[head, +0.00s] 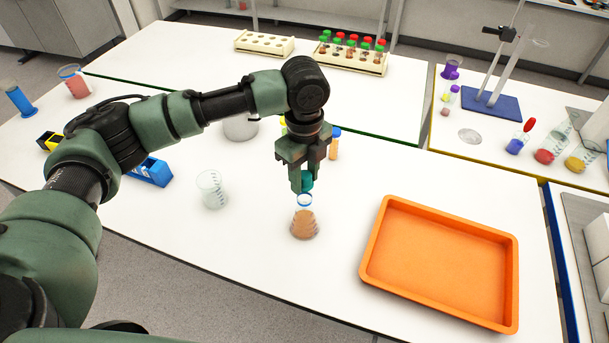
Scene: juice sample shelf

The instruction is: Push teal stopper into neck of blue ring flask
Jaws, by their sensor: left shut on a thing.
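The flask (304,224) stands upright on the white table in the head view, with a blue ring at its neck and orange-brown liquid inside. My left gripper (302,186) points down right above it, shut on the teal stopper (307,181). The stopper is partly hidden by the fingers. It is close over the flask's mouth; I cannot tell whether it touches the neck. My right gripper is not in view.
An orange tray (376,232) lies to the right of the flask. An empty beaker (212,189) stands to the left, and a blue rack (152,172) lies beyond it. An orange container with a blue cap (334,146) stands behind the gripper. The table in front of the flask is clear.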

